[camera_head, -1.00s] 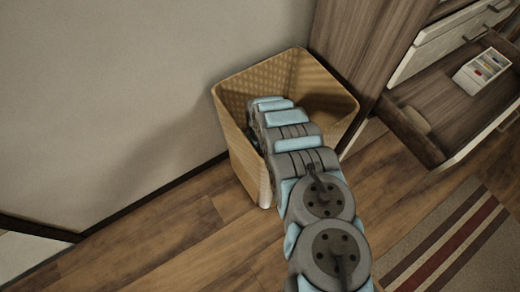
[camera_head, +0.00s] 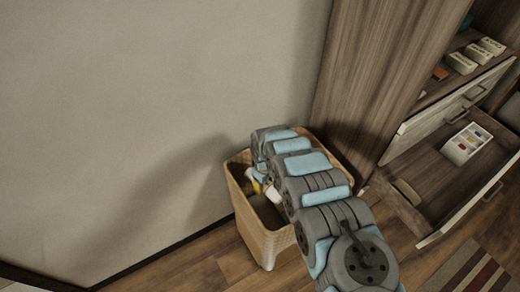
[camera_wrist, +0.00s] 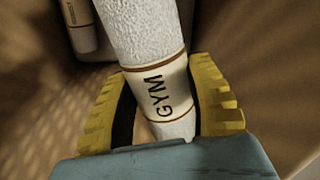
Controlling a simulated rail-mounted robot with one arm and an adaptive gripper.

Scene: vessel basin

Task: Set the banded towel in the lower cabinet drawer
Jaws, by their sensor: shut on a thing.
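A rolled white terry towel (camera_wrist: 140,30) with a cream band reading "GYM" sits between the yellow fingers of my gripper (camera_wrist: 165,110) in the wrist view. My gripper is shut on the towel. In the head view my gripper (camera_head: 262,185) is at the tan wicker basket (camera_head: 262,240), largely hidden by my arm, with a bit of white towel (camera_head: 273,194) showing. The lower cabinet drawer (camera_head: 440,185) is pulled open on the right. It holds a white divided box (camera_head: 466,144) and a small beige item (camera_head: 407,191).
Another banded roll (camera_wrist: 80,25) lies in the basket at the wrist view's top left. An upper drawer (camera_head: 450,112) is also pulled out above the lower one. The wood cabinet side (camera_head: 375,75) stands behind the basket. The lower drawer's middle is bare.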

